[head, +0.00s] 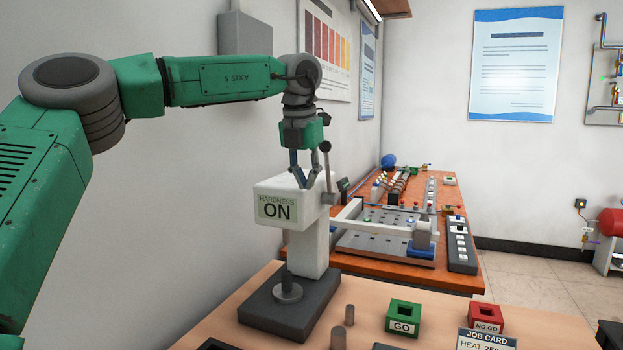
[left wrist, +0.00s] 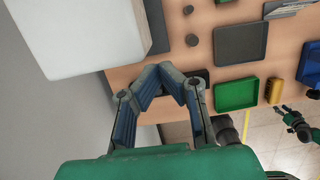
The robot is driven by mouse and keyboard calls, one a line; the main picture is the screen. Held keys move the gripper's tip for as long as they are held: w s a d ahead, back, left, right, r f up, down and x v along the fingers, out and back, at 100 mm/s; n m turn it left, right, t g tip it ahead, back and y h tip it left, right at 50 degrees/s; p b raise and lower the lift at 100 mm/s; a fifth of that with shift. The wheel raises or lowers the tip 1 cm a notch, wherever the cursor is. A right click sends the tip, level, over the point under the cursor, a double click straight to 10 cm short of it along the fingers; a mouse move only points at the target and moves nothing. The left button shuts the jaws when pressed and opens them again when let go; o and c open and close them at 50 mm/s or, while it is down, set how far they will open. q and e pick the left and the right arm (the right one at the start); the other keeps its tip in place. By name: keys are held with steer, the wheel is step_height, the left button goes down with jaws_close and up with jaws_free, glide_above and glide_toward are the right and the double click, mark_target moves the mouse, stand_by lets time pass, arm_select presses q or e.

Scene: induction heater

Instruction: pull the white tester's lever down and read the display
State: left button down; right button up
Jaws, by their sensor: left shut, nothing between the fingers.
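The white tester (head: 312,258) stands on a dark base at the near left of the bench. Its front display (head: 277,208) reads "HARDNESS ON". The lever (head: 326,170) stands upright at the tester's right side, with a dark ball on top. My left gripper (head: 305,184) points down over the tester's head, just left of the lever, shut and empty. I cannot tell whether it touches the lever. In the left wrist view the fingers (left wrist: 168,74) meet beside the white tester head (left wrist: 75,35). My right gripper (left wrist: 290,116) shows small at the right edge there; its fingers are unclear.
A green GO box (head: 403,318), a red NO GO box (head: 486,318) and a job card (head: 487,340) are at the bench's front right. Small grey cylinders (head: 338,338) stand near the tester. An orange bench (head: 463,260) with fixtures lies behind. A wall is close on the left.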

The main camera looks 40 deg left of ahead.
arm_select(q)
steer(key=shift+s+d+f+b, duration=0.25)
steer(key=shift+d+f+b, duration=0.25)
steer(key=shift+d+f, duration=0.3)
steer(key=shift+s+a+f+b, duration=0.1)
steer(key=shift+a+f+b, duration=0.15)
steer(key=shift+f, duration=0.35)
steer(key=shift+s+a+f+b, duration=0.1)
steer(key=shift+a+f+b, duration=0.15)
steer(key=shift+f, duration=0.3)
steer(key=shift+r, duration=0.15)
